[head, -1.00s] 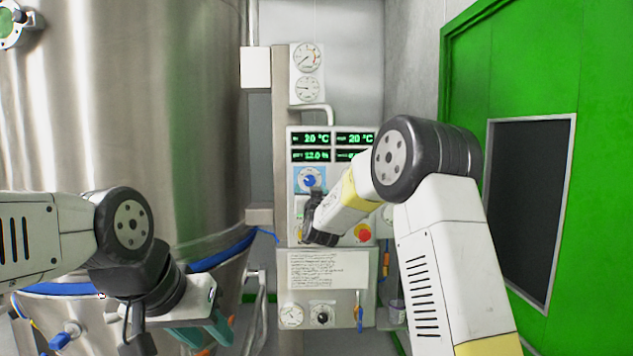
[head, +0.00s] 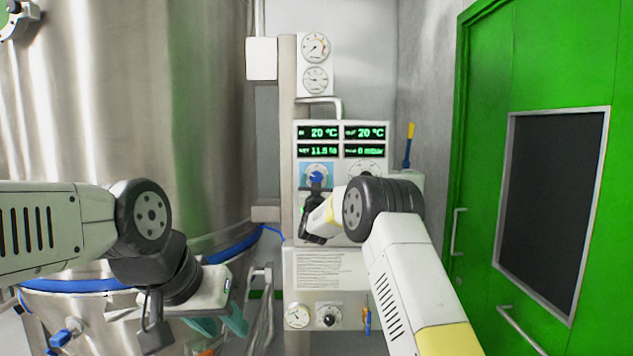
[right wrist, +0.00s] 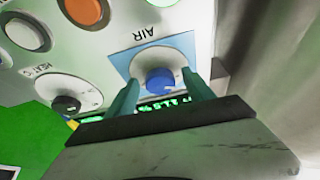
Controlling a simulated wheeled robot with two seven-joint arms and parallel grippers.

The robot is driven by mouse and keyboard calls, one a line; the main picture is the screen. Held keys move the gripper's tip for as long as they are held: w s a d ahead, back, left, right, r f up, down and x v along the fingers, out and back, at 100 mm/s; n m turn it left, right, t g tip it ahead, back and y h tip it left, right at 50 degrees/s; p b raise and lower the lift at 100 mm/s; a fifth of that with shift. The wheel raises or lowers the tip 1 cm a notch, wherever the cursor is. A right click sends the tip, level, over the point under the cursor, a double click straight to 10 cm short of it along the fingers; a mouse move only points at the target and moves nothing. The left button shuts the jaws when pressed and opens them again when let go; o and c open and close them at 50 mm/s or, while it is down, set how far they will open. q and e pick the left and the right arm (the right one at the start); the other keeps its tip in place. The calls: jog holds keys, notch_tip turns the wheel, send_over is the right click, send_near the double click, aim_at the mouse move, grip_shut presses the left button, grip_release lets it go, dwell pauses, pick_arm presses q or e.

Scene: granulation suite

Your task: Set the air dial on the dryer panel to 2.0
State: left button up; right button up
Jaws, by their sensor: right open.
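The air dial is a blue knob (head: 317,178) on a blue-and-white plate marked AIR, on the dryer panel (head: 302,228). In the right wrist view the knob (right wrist: 160,80) shows upside down between my right gripper's two teal fingers. My right gripper (right wrist: 161,84) is open, with a finger on each side of the knob; whether they touch it I cannot tell. In the head view that gripper's body is dark and just below the dial. The dial's setting is too small to read. My left gripper (head: 222,318) hangs low at the left, its teal fingers apart, empty.
The heat dial (right wrist: 66,104) and an orange button (right wrist: 86,12) are beside the air dial. The display (head: 342,140) is lit green. A steel vessel (head: 120,90) stands left and a green door (head: 485,150) right. Below hangs a notice (head: 320,268).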

jog(key=shift+w, duration=0.15)
jog(key=shift+c, duration=0.4)
grip_shut()
jog(key=m+h, duration=0.2)
jog(key=m, duration=0.2)
jog(key=m+g+h, duration=0.1)
jog(key=m+h, duration=0.1)
jog(key=m, duration=0.1)
jog(key=shift+a+m, duration=0.2)
jog(key=shift+m, duration=0.2)
jog(key=m+g+h, duration=0.1)
jog(key=m, duration=0.3)
jog(key=m+g+h, duration=0.1)
jog(key=m, duration=0.3)
jog(key=shift+r+g, duration=0.1)
jog(key=shift+g, duration=0.2)
jog(key=shift+a, duration=0.1)
